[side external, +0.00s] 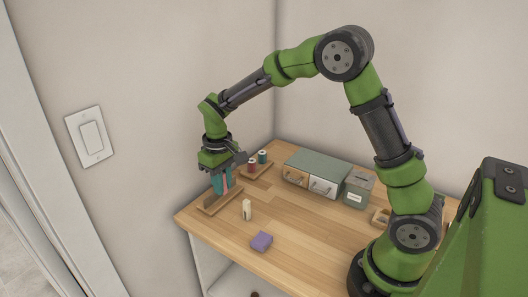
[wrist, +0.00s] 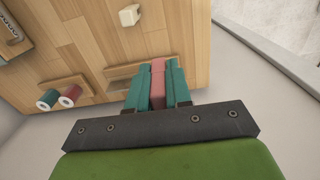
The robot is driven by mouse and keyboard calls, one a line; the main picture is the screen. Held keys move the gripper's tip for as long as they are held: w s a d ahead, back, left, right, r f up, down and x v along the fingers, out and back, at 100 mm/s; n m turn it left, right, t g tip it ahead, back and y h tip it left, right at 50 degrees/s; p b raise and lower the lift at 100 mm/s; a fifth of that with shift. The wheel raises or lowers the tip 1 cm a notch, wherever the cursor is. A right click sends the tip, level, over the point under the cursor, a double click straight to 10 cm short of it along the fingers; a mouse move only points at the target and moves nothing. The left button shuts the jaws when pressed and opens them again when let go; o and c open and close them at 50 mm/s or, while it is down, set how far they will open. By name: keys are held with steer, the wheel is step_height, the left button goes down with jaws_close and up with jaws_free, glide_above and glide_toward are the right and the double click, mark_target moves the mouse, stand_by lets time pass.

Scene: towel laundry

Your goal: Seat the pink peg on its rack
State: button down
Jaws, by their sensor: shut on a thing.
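My gripper (side external: 222,189) has teal fingers and points down over a low wooden rack (side external: 211,209) near the left edge of the table. It is shut on the pink peg (side external: 229,182), which stands roughly upright between the fingers. In the wrist view the pink peg (wrist: 157,82) shows between the two teal fingers of my gripper (wrist: 156,72). Part of the wooden rack (wrist: 121,71) shows beside the fingers there. The fingers hide the peg's lower end in the side view, so I cannot tell whether it touches the rack.
Red and teal spools (side external: 256,160) stand on another wooden holder behind. A cream block (side external: 247,210) and a purple block (side external: 261,241) are on the table in front. A drawer unit (side external: 318,170) and a grey-green box (side external: 358,190) stand further right. The wall is close behind.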

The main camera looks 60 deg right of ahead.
steer(key=w, duration=0.3)
steer(key=w+d, duration=0.1)
steer(key=w, duration=0.2)
steer(key=shift+d+r, duration=0.1)
steer(key=shift+r, duration=0.05)
steer(key=shift+f, duration=1.75)
steer(key=shift+s+f, duration=0.1)
steer(key=shift+f, duration=0.6)
steer(key=shift+c, duration=2.4)
jaws_free()
step_height(320, 180, up, 7)
